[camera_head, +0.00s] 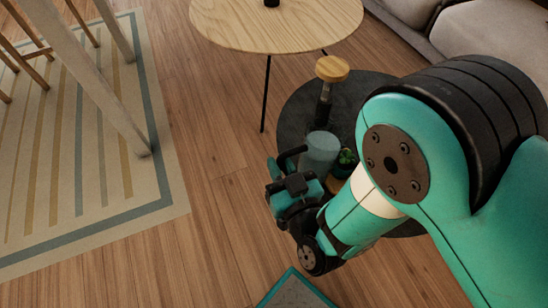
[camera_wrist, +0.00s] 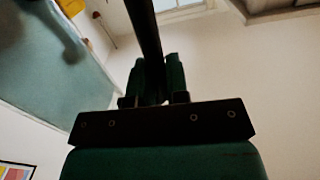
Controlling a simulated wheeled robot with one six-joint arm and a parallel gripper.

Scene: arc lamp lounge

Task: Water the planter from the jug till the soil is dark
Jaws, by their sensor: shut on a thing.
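The blue-grey jug (camera_head: 319,152) shows in the head view above the dark round table, just beyond my gripper (camera_head: 293,180). My gripper is shut on the jug's dark handle (camera_head: 291,155). In the wrist view my two fingers (camera_wrist: 160,78) close on a dark bar, which appears to be this handle. The jug looks close to upright; its contents cannot be made out. A small green plant (camera_head: 346,157) stands right beside the jug, on its right. Its planter is mostly hidden by the jug and my arm, and the soil does not show clearly.
The dark round table (camera_head: 297,104) also carries a dark-stemmed item with a round wooden top (camera_head: 332,68), behind the jug. A pale wooden table (camera_head: 225,22) stands further back, a sofa (camera_head: 480,40) at upper right. Open wooden floor (camera_head: 215,215) lies left.

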